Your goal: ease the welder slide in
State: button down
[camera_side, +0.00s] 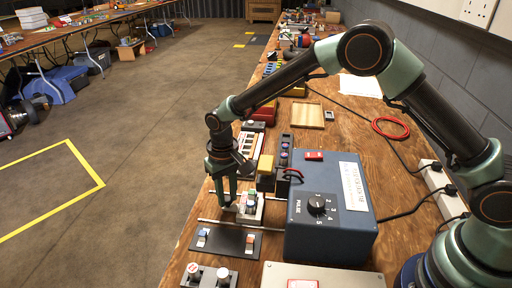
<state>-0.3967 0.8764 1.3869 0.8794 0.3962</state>
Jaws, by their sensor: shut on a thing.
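The welder is a blue-grey box (330,235) with a black dial marked PULSE, a red switch and a white label on top. Two thin metal rods reach out from its left side. The welder slide, a light grey block (251,214) with small coloured parts on it, sits on these rods, left of the box and apart from its face. My gripper (234,203) points down at the slide's left part and is shut on it. The fingers hide part of the slide, and the exact grip is too small to see clearly.
A dark plate (227,242) with small clips lies just in front of the slide. A grey block with two round knobs (208,275) and a grey metal box (322,279) are nearer. A wooden tray (294,115), a red cable (390,127) and a power strip (444,190) lie farther back and right.

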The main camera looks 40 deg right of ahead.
jog(key=shift+w, duration=0.1)
jog(key=c, duration=0.9)
grip_release()
jog(key=shift+r, duration=0.15)
notch_tip(320, 180, up, 12)
jog(key=shift+f, duration=0.1)
jog(key=shift+o, duration=1.2)
jog(key=n, duration=1)
jog(key=shift+w+d+f+n, duration=0.1)
jog(key=shift+w+d+n, duration=0.1)
jog(key=shift+n, duration=0.2)
